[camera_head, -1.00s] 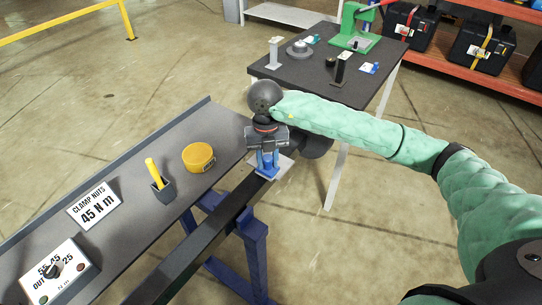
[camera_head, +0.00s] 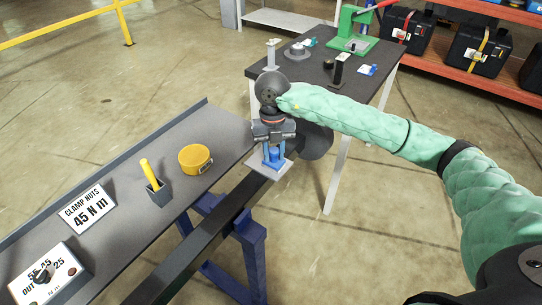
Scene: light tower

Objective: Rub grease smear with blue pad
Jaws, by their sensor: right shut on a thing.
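My right gripper (camera_head: 273,155) points down at the far end of the dark beam and is shut on the blue pad (camera_head: 273,156). The blue pad shows between its fingers, just above or on a pale square plate (camera_head: 258,166). I cannot tell whether the pad touches the plate. No grease smear can be made out; the gripper and pad may cover it. My left gripper is not in view.
The dark beam (camera_head: 190,255) rests on a blue trestle (camera_head: 251,245). A grey bench to its left holds a yellow tub (camera_head: 195,159), a yellow-handled tool (camera_head: 150,174), a torque sign (camera_head: 87,209) and a dial box (camera_head: 46,276). A black table (camera_head: 310,75) stands behind.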

